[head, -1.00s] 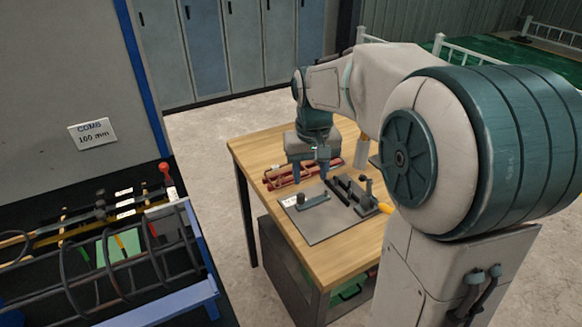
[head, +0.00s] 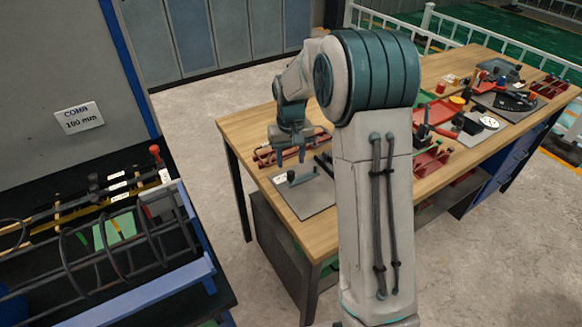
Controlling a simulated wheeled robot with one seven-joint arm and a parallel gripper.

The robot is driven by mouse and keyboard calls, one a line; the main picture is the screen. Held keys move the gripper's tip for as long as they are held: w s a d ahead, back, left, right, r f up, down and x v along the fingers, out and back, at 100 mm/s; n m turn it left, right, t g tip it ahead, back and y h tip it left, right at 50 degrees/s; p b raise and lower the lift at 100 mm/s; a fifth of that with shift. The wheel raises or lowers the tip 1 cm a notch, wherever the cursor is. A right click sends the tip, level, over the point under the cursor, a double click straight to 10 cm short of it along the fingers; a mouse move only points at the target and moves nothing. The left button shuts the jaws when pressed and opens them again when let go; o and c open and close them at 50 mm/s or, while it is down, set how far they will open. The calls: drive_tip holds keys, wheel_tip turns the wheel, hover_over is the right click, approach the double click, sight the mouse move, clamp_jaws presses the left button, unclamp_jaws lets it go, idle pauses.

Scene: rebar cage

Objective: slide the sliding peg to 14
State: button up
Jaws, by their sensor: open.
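A flat grey plate (head: 309,206) lies on the wooden table. A small grey bar with a short upright peg (head: 292,177) sits on it beside a white label (head: 279,179). Dark bars (head: 323,165) stand farther right on the plate, partly hidden by my arm. I cannot tell for sure which part is the sliding peg, and no number 14 is readable. My gripper (head: 290,158) is open and empty, pointing down above the far left part of the plate, near the peg. Any gap between fingers and peg is too small to judge.
A red rack (head: 266,155) lies behind the plate on the table (head: 238,128). Red trays (head: 437,110) and tools fill the table's right part. At left, a dark bench holds a rebar cage (head: 120,250) below a "COMB 100 mm" sign (head: 79,118). Floor between is clear.

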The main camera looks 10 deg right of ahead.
sight(291, 172)
drive_tip(key=shift+f, duration=2.35)
clamp_jaws()
